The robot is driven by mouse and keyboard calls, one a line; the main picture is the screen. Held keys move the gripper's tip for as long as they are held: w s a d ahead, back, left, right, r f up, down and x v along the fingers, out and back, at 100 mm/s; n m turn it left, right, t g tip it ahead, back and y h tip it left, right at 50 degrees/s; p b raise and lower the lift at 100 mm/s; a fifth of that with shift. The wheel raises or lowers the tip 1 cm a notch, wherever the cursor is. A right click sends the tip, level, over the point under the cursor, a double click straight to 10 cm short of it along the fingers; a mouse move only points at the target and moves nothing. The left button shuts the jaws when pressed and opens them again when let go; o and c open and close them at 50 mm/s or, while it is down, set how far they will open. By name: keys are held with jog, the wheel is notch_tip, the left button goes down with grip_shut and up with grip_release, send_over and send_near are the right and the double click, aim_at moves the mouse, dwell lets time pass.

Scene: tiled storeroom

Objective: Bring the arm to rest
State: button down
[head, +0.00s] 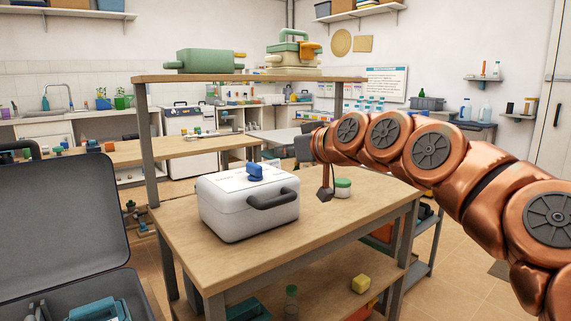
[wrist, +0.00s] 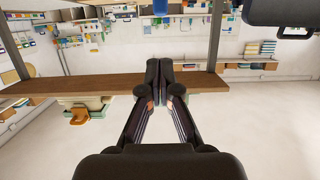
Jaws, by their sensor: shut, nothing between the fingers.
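The wrist picture looks upside down, with the bench's upper shelf (wrist: 50,88) crossing behind the fingers.
The white case (head: 240,218) with a blue object (head: 255,172) on its lid stands on the bench. A jar with a green lid (head: 342,188) is close to my gripper. An open dark case (head: 60,215) stands at the left. A yellow block (head: 360,284) lies on the lower shelf.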

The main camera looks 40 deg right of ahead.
jog(key=shift+r, duration=0.25)
jog(key=s+a+n+g+y+p, duration=0.1)
jog(key=s+a+g+p, duration=0.25)
jog(key=a+p, duration=0.6)
jog(key=s+a+n+g+y+p, duration=0.1)
jog(key=s+a+g+p, duration=0.25)
jog(key=a+p, duration=0.6)
jog(key=s+a+g+p, duration=0.1)
jog(key=s+g+p, duration=0.2)
jog(key=s+p, duration=0.3)
jog(key=s+a+m+g+h+p, duration=0.1)
jog(key=s+a+g+p, duration=0.1)
jog(key=s+p, duration=0.4)
jog(key=s+a+m+g+h+p, duration=0.1)
jog(key=s+g+p, duration=0.3)
jog(key=s, duration=0.7)
jog(key=shift+s+a+g+p, duration=0.3)
jog(key=shift+g+p, duration=0.1)
jog(key=shift+p, duration=0.5)
